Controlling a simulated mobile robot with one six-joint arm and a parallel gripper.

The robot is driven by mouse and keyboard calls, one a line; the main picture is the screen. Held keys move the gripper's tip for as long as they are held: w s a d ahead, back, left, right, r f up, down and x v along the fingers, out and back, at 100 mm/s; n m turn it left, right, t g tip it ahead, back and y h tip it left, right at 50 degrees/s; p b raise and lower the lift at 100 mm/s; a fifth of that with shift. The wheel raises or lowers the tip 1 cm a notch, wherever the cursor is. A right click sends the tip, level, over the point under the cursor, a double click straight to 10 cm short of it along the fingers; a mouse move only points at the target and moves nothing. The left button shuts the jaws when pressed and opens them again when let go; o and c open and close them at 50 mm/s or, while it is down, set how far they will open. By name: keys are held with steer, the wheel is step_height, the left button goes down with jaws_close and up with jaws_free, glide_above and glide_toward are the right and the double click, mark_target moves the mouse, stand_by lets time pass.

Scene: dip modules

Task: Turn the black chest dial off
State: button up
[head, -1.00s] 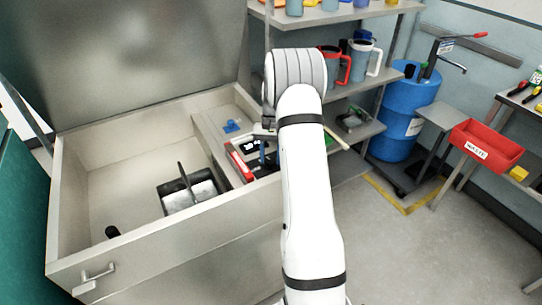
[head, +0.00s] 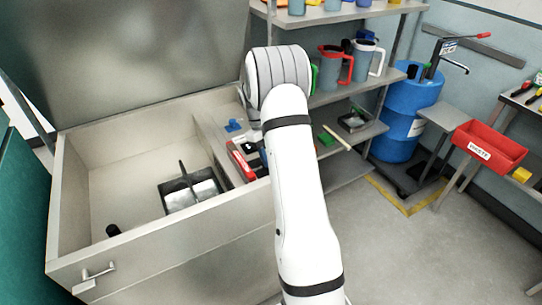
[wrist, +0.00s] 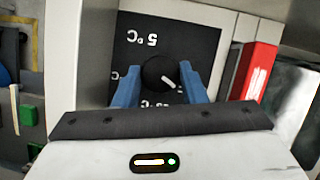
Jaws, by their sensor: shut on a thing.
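The black chest dial (wrist: 158,72) is a round knob on a black plate (wrist: 185,42) with white temperature marks, "5 °C" among them, upside down in the wrist view. A white pointer line on the knob points down and right. My gripper (wrist: 162,82) has its blue fingers on both sides of the knob and is shut on it. The lower marks on the plate are partly hidden by the knob and fingers.
A red object (wrist: 255,70) lies beside the dial plate. The raised lid (head: 130,60) stands behind. Shelves (head: 345,140) stand close on the right.

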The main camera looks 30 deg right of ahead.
steer(key=shift+n, duration=0.6)
steer(key=o, duration=1)
steer(key=shift+h, duration=0.3)
steer(key=v, duration=0.8)
steer(key=shift+s+b, duration=0.15)
steer(key=shift+b, duration=0.25)
